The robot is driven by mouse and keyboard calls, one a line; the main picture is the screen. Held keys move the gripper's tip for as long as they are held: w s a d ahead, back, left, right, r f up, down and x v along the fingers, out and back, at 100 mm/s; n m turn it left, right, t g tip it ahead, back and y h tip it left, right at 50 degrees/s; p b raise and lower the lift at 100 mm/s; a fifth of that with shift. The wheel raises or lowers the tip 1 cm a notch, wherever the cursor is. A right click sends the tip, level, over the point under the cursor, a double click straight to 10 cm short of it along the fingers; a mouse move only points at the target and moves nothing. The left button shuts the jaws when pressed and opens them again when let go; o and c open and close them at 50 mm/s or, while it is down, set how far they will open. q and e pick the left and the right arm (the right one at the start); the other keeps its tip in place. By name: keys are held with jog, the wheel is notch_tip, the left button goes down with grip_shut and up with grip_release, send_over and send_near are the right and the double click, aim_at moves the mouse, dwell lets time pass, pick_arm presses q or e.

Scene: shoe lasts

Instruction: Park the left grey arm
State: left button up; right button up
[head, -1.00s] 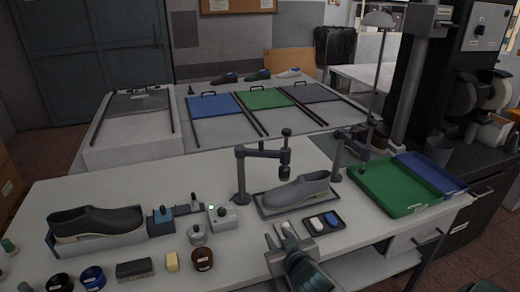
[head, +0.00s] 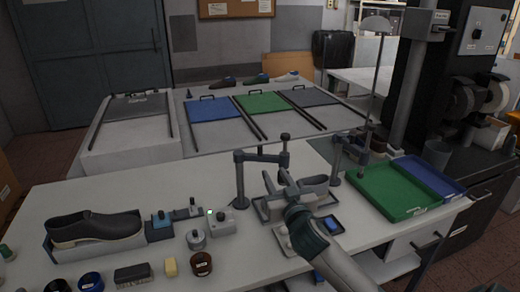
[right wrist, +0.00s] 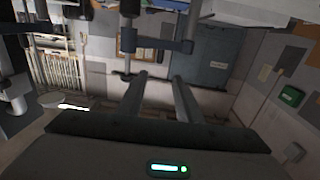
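The left grey arm (head: 262,157) stands on an upright post behind the left end of a shoe stand. Its link reaches right to a vertical end piece (head: 284,152). A grey arm also shows in the right wrist view (right wrist: 165,43), beyond my fingers. My right gripper (head: 280,179) is open and empty, just below and in front of that end piece in the head view. I cannot tell whether it touches anything. It partly hides the grey shoe (head: 315,184) on its stand. My left gripper is not in view.
A second grey arm (head: 350,146) stands to the right, beside the green tray (head: 390,192) and blue tray (head: 430,175). A small control box (head: 220,222) with a green light sits left of the post. Another shoe (head: 93,226) rests at far left.

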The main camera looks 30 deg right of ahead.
aim_at(261, 150)
jog(key=p+x, duration=0.5)
jog(key=x, duration=1)
jog(key=shift+w+d+r, duration=0.1)
jog(key=shift+d, duration=0.05)
jog(key=shift+x, duration=0.9)
grip_shut()
